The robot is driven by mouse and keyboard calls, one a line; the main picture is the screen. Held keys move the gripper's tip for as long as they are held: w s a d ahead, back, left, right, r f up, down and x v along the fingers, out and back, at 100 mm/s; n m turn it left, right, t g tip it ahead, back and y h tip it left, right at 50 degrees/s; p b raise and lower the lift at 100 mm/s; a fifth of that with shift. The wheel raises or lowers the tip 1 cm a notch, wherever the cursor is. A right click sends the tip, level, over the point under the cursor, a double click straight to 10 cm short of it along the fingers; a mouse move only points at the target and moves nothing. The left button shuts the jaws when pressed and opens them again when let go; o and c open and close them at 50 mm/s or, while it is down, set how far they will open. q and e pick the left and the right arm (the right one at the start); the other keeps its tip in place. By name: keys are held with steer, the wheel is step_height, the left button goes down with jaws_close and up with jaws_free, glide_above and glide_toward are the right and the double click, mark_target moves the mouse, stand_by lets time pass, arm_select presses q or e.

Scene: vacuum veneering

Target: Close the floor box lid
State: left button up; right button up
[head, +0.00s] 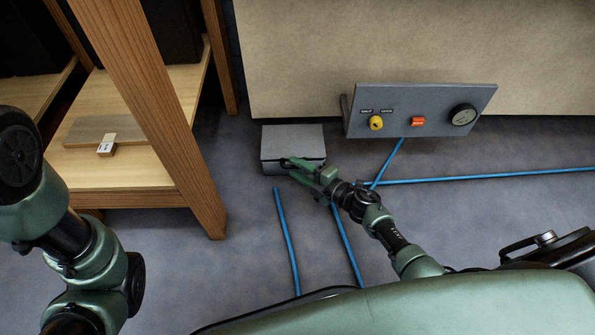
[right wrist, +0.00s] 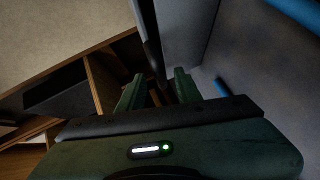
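The floor box (head: 270,168) is a small grey box on the floor below the pale panel.
A grey control panel (head: 350,125) with a yellow knob (head: 376,123), red switch (head: 418,121) and gauge (head: 463,115) stands right of the box. A wooden shelf (head: 125,168) stands at left. Blue hoses (head: 287,240) lie on the floor.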

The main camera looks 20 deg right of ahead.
steer(key=shift+w+a, duration=0.15)
jaws_close()
stand_by(1.4)
